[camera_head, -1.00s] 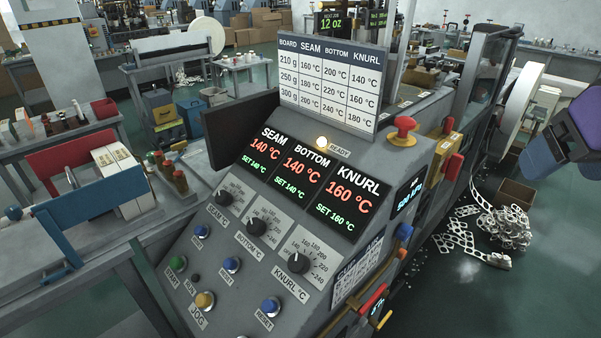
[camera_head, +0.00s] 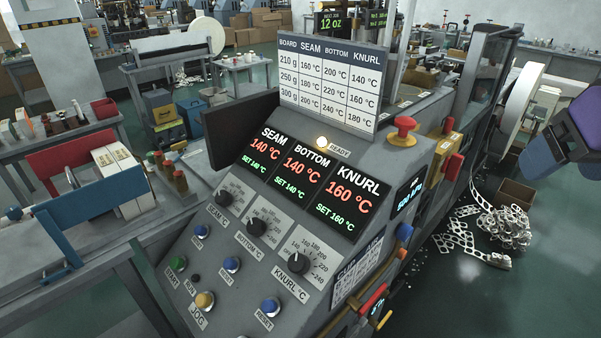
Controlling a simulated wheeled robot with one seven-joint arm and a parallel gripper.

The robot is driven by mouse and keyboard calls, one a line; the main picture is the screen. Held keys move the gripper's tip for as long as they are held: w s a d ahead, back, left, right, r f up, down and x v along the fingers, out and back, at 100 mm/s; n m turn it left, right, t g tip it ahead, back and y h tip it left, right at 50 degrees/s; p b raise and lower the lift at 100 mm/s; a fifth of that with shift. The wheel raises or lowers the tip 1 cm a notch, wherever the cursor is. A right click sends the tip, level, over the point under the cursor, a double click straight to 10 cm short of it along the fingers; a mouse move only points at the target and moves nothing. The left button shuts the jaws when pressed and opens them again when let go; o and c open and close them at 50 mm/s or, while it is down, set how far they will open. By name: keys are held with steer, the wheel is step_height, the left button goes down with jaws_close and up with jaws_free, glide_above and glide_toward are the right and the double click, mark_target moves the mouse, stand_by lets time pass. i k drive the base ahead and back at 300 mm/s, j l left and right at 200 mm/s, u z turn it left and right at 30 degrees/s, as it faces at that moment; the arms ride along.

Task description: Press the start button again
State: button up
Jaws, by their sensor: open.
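The start button (camera_head: 178,264) is a small green round button at the lower left of the grey sloped control panel (camera_head: 225,285). My gripper is not in view. A purple and dark part at the right edge seems to be my own arm.
Close to the green button are a yellow JOG button (camera_head: 204,300), several blue buttons (camera_head: 231,264) and a small black one. Three knobs (camera_head: 299,262) sit above. A red mushroom button (camera_head: 404,124) tops the panel. A bench (camera_head: 60,270) with red and blue plates stands left.

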mark_target(175, 263)
steer(key=u, duration=1.45)
